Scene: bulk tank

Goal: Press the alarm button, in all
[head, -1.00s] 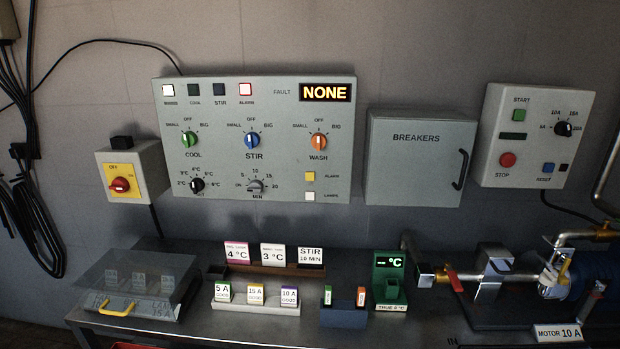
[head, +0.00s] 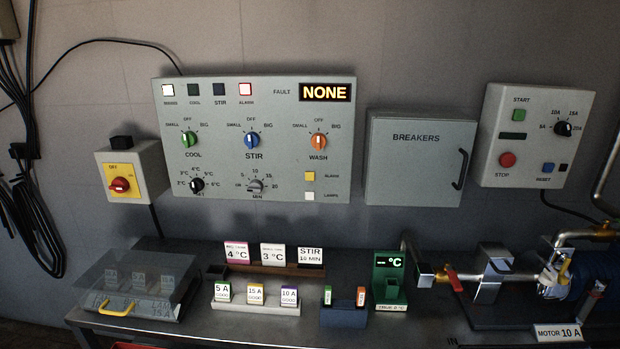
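The alarm button (head: 310,176) is a small yellow square at the lower right of the grey control panel (head: 345,145), labelled ALARM. A white LAMPS button (head: 310,196) sits just below it. At the panel's top left, the ALARM lamp (head: 246,90) shows white with a red rim, and the fault display (head: 325,93) reads NONE. Nothing touches the alarm button in the head view. My gripper is not in view.
A closed breakers box (head: 418,157) and a start/stop box (head: 538,136) hang to the right. A red-and-yellow switch (head: 121,185) is at the left. Below, the bench (head: 225,325) carries cards, a green thermometer stand (head: 389,280) and piping. The wall area before the panel is clear.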

